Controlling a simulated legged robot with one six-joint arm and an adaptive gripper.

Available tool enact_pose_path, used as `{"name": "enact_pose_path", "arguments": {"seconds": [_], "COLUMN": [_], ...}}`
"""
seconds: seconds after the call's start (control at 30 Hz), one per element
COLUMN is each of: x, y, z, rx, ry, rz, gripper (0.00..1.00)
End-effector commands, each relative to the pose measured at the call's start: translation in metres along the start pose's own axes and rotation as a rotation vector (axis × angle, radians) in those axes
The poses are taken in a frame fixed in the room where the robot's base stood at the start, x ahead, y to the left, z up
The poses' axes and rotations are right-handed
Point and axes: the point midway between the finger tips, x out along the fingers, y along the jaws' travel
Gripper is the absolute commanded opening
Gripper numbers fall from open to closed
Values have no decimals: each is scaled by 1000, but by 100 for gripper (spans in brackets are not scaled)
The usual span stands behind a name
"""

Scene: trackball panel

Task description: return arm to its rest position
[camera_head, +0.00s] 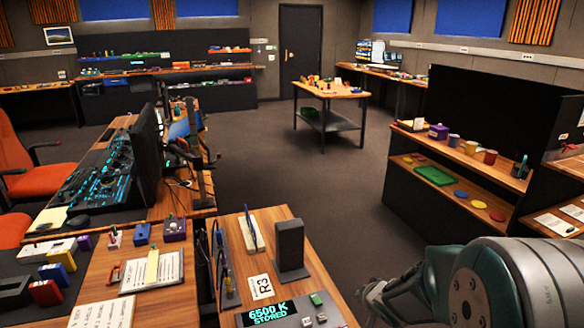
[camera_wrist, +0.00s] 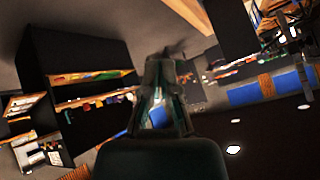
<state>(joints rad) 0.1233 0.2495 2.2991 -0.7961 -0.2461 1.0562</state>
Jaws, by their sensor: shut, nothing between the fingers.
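My gripper (camera_head: 372,296) shows at the lower right of the head view, at the end of my grey-green arm, in front of the wooden desk's right side. In the wrist view my gripper (camera_wrist: 172,64) is in the middle, its fingers together and empty. A display panel (camera_head: 268,314) reading "6500 K STORED" sits at the desk's front edge, left of my gripper and apart from it. The wrist view is strongly tilted, with the room turned over and ceiling lights low in the picture.
A dark upright block (camera_head: 290,246) stands on the desk behind the display. A black shelf unit (camera_head: 445,190) with cups and discs stands at the right. A wooden table (camera_head: 330,90) is farther back. The carpet (camera_head: 310,185) between them is open floor.

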Motion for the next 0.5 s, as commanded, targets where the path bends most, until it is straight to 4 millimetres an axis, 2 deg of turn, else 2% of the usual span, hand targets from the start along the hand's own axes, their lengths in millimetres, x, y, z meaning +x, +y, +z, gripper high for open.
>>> {"name": "enact_pose_path", "arguments": {"seconds": [0.03, 0.1, 0.23, 0.37, 0.5], "x": [-18, -41, -85, -129, -175], "y": [-1, 0, 2, 2, 0], "z": [-10, -18, -25, -22, -9], "rx": [-25, -56, -105, -142, -180], "ry": [22, 36, 40, 18, -30], "rz": [35, 89, 176, 238, 273], "gripper": [0, 0, 0, 0, 0]}}
